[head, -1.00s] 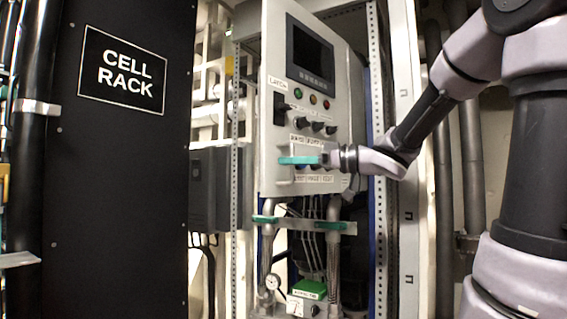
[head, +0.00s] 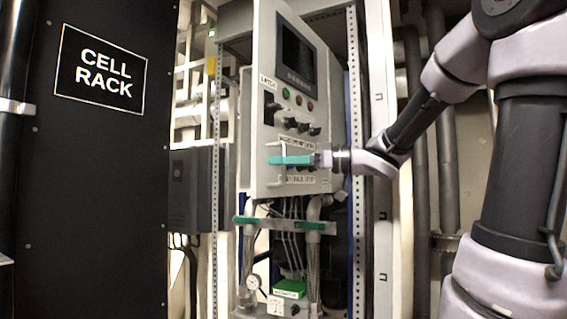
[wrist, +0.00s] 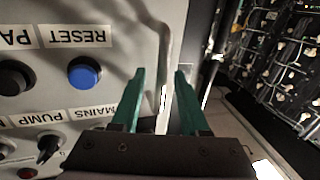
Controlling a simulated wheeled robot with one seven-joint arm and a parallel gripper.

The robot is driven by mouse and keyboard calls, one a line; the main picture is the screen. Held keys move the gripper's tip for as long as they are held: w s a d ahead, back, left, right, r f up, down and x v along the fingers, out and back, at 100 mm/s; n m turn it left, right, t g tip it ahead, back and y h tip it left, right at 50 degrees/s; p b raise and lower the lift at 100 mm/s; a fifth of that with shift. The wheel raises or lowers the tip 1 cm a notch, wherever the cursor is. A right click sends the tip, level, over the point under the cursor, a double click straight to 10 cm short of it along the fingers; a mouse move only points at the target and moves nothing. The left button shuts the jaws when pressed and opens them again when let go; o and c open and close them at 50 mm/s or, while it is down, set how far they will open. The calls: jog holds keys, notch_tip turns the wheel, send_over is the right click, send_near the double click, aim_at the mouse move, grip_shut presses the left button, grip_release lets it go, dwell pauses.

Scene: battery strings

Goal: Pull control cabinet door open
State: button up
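The control cabinet door (head: 262,100) is a grey panel with a screen, buttons and knobs. It stands ajar, with its left edge swung out from the cabinet frame. A thin upright handle (head: 281,146) is near that left edge. My gripper (head: 272,160) reaches across the panel from the right, with its teal fingers at the handle. In the wrist view, the two fingers of my gripper (wrist: 160,72) stand apart, with a slim grey bar (wrist: 165,45) running down between them. I see no clear contact between fingers and bar.
A black CELL RACK panel (head: 90,170) fills the left. A perforated cabinet post (head: 215,200) is left of the door, with an open gap between. The wrist view shows dark racks with cables (wrist: 280,60).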

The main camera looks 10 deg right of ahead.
jog(key=v, duration=1.1)
jog(key=shift+f, duration=0.1)
